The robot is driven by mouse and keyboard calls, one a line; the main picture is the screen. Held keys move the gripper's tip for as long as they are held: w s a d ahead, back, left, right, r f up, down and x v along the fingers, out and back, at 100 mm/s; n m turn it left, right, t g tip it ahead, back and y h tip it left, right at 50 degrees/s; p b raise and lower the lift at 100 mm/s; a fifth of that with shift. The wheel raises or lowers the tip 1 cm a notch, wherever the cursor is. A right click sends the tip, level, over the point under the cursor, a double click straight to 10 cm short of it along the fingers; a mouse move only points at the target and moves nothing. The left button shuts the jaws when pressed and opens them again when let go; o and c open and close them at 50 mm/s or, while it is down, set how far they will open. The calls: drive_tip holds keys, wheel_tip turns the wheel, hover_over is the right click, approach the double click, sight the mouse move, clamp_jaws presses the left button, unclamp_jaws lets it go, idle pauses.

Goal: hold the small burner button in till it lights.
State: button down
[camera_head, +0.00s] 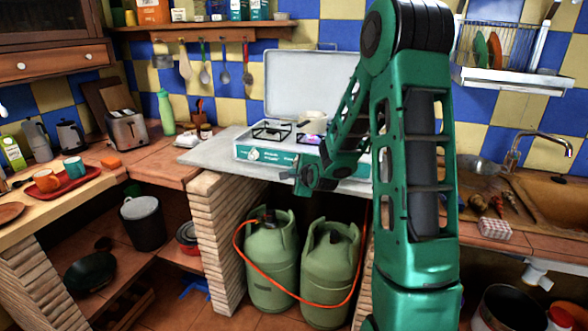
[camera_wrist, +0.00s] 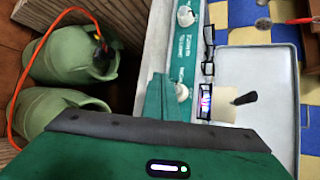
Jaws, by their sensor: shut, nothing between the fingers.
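The white and teal stove (camera_head: 243,153) stands on the grey counter with its lid raised. Its front panel has a white knob (camera_head: 254,154) at the left; my arm hides the right part. In the wrist view, the panel (camera_wrist: 186,50) runs top to bottom with one knob (camera_wrist: 186,16) near the top and another knob (camera_wrist: 181,92) lower. My gripper (camera_wrist: 165,98) is shut and empty, its tip close beside the lower knob; I cannot tell if they touch. A violet glow (camera_wrist: 205,100) shows at the burner beside the pot. I cannot make out a separate small button.
A cream pot (camera_head: 313,122) with a dark handle sits on the right burner. Two green gas bottles (camera_head: 270,270) with an orange hose stand under the counter. A toaster (camera_head: 127,130) and a green bottle (camera_head: 166,112) are on the left counter.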

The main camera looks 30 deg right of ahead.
drive_tip(key=shift+s+a, duration=0.75)
drive_tip(key=shift+a, duration=0.2)
drive_tip(key=s+a+r+n+g+y, duration=0.1)
drive_tip(key=s+n+g, duration=0.5)
drive_tip(key=s, duration=1.6)
drive_tip(key=s+a+r+n+g+y, duration=0.2)
drive_tip(key=s+a+n+g, duration=0.4)
drive_tip(key=s, duration=1.6)
drive_tip(key=r+n, duration=0.1)
drive_tip(key=n, duration=0.4)
drive_tip(key=shift+s+r+n+g, duration=0.2)
drive_tip(key=shift+r+n+g, duration=0.15)
drive_tip(key=shift+n+g, duration=0.05)
drive_tip(key=shift+w, duration=0.15)
drive_tip(key=shift+w+f, duration=0.25)
drive_tip(key=shift+w, duration=0.25)
